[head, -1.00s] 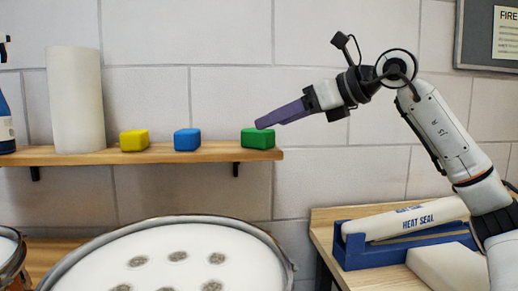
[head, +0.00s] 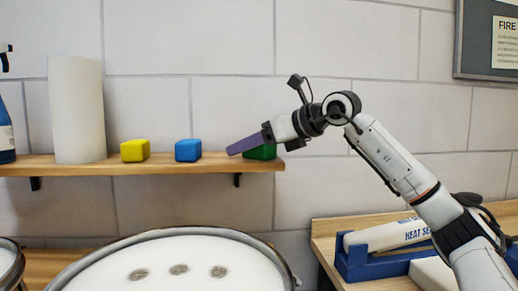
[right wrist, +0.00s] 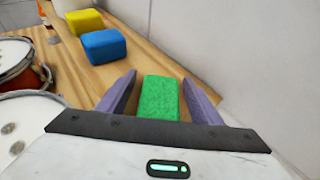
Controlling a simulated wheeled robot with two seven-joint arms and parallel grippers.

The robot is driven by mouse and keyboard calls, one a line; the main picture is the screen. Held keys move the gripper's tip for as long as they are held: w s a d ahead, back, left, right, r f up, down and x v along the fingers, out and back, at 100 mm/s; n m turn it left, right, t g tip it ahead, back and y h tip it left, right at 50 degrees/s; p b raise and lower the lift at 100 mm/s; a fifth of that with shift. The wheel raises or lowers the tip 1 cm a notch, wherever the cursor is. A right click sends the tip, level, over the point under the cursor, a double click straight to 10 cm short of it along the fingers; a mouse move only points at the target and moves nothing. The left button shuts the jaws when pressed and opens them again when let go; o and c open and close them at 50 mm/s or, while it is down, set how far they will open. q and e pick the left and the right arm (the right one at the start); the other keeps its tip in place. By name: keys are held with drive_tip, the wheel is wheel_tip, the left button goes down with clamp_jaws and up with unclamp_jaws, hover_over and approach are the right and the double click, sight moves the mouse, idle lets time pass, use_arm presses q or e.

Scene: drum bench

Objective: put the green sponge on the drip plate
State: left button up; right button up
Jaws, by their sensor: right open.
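The green sponge (head: 263,153) sits at the right end of the wooden wall shelf (head: 110,169). My right gripper (head: 231,150) is at the sponge, and its purple fingers partly cover it in the head view. In the right wrist view the open fingers (right wrist: 159,80) stand on either side of the sponge (right wrist: 160,98), with narrow gaps showing. The sponge rests on the shelf. I cannot make out a drip plate in either view. My left gripper is not in view.
A blue sponge (head: 188,150) and a yellow sponge (head: 135,150) stand left along the shelf, beside a white paper roll (head: 77,110) and a spray bottle (head: 5,130). A large drum (head: 180,265) is below. A blue heat sealer (head: 385,262) lies on the right bench.

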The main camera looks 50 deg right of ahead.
drive_tip(key=shift+w, duration=0.2)
drive_tip(key=c, duration=1.2)
